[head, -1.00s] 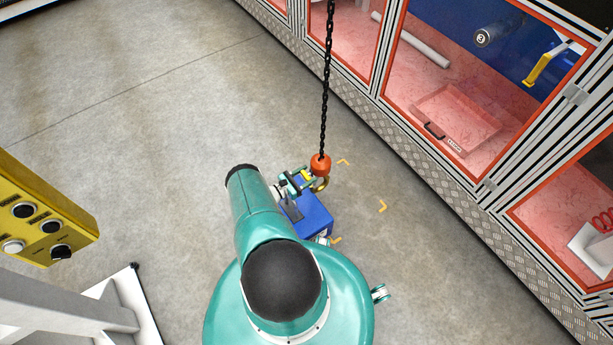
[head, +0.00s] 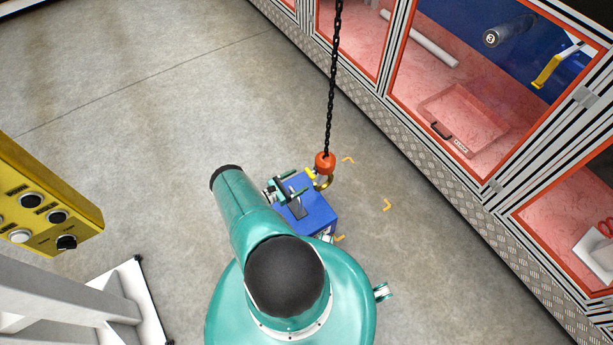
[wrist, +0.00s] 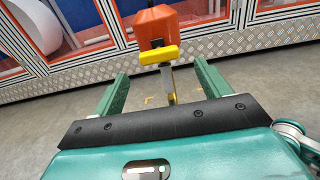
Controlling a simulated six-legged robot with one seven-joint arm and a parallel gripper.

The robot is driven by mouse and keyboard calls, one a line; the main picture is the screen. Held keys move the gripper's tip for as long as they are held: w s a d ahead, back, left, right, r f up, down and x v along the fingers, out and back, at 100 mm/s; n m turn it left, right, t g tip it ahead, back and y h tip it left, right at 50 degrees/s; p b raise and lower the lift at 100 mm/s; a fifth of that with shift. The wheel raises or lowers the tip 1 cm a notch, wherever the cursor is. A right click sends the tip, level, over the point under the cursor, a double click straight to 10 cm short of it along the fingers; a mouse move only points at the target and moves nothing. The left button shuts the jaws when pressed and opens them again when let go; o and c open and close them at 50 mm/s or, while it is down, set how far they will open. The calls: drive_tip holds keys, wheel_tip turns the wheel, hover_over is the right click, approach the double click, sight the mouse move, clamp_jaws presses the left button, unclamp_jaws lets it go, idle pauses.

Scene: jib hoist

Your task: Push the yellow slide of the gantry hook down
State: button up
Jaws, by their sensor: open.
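The gantry hook has an orange block (head: 325,163) hanging from a black chain; the block also shows at the top of the wrist view (wrist: 156,24). Its yellow slide (wrist: 159,55) sits just under the orange block, above a metal shank and a brass-coloured hook (wrist: 171,99). In the head view the slide (head: 311,173) is small, on the hook's left side. My gripper (wrist: 158,84) is open and empty, its two green fingers apart on either side of the shank in the picture. I cannot tell the depth between fingertips and slide. In the head view my gripper (head: 285,190) is just left of the hook.
A blue box (head: 308,212) stands on the floor below the hook, among yellow corner marks. A yellow control panel (head: 45,205) and a grey stand (head: 80,300) are at left. Red-framed glass cabinets (head: 480,80) line the right. Floor beyond is clear.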

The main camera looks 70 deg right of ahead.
drive_tip(key=v, duration=0.6)
drive_tip(key=shift+w+a, duration=0.2)
drive_tip(key=shift+a, duration=0.05)
drive_tip(key=shift+w, duration=0.1)
